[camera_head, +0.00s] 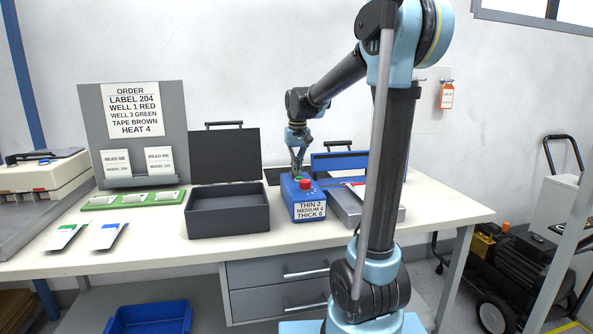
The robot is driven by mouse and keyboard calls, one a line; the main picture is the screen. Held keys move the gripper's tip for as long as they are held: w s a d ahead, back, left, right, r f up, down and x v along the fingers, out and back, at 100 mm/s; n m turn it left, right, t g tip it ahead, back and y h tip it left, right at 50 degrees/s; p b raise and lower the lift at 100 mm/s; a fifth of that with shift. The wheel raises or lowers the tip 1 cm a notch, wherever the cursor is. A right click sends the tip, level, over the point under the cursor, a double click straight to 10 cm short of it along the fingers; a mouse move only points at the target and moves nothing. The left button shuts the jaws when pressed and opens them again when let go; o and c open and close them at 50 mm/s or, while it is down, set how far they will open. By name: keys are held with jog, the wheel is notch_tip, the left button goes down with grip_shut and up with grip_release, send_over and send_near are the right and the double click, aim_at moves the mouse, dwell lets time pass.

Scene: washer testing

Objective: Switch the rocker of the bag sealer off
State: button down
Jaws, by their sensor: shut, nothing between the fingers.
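The bag sealer shows as a blue box (311,201) with a red knob (305,184) on top and a label of thickness settings on its front. A grey body (347,207) with a raised blue bar (340,160) stands beside it on the right and appears to belong to it. My gripper (297,174) points down with its fingers shut and empty over the back of the blue box's top, behind the red knob. A small green spot shows by the fingertips. I cannot tell whether the fingertips touch it. The rocker and its position are too small or hidden to make out.
An open dark case (228,213) stands left of the sealer. My own arm stands in front of the sealer's right part. The table's front strip (170,251) is clear.

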notch_tip(320, 180, up, 14)
jog(key=s, duration=0.1)
dwell(0.5)
jog(key=shift+d, duration=0.1)
jog(key=shift+s+f, duration=0.1)
jog(key=shift+s, duration=0.05)
